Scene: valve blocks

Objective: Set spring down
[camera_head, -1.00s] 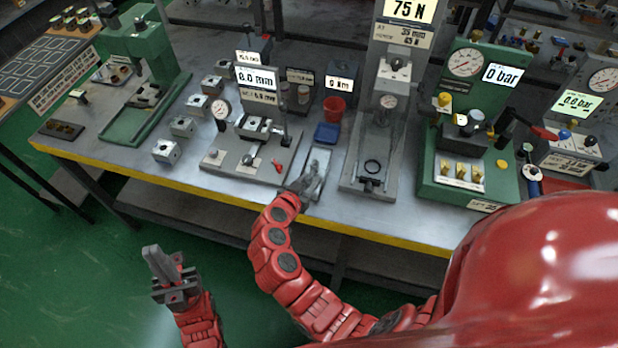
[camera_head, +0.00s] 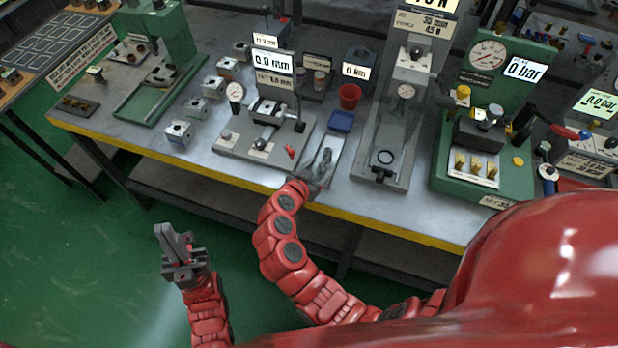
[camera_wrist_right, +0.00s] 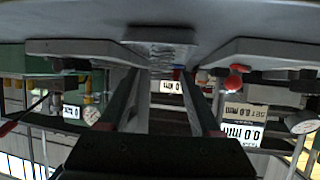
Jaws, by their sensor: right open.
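My right gripper (camera_head: 325,160) is low over a narrow pale tray (camera_head: 334,143) at the front of the bench, and its jaws are open. In the right wrist view its two dark fingers (camera_wrist_right: 165,95) stand apart, with a small grey ribbed patch (camera_wrist_right: 160,62) beyond the tips. I cannot tell whether this patch is the spring. The spring is not clearly made out in the head view, where the gripper covers part of the tray. My left gripper (camera_head: 172,243) is empty over the green floor in front of the bench, its fingers close together.
A blue bin (camera_head: 341,121) and a red cup (camera_head: 349,96) stand behind the tray. A gauge fixture (camera_head: 258,140) is left of it, and a tall force tester (camera_head: 385,150) is right. A green pressure rig (camera_head: 485,150) stands further right. Several metal blocks (camera_head: 179,135) line the left.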

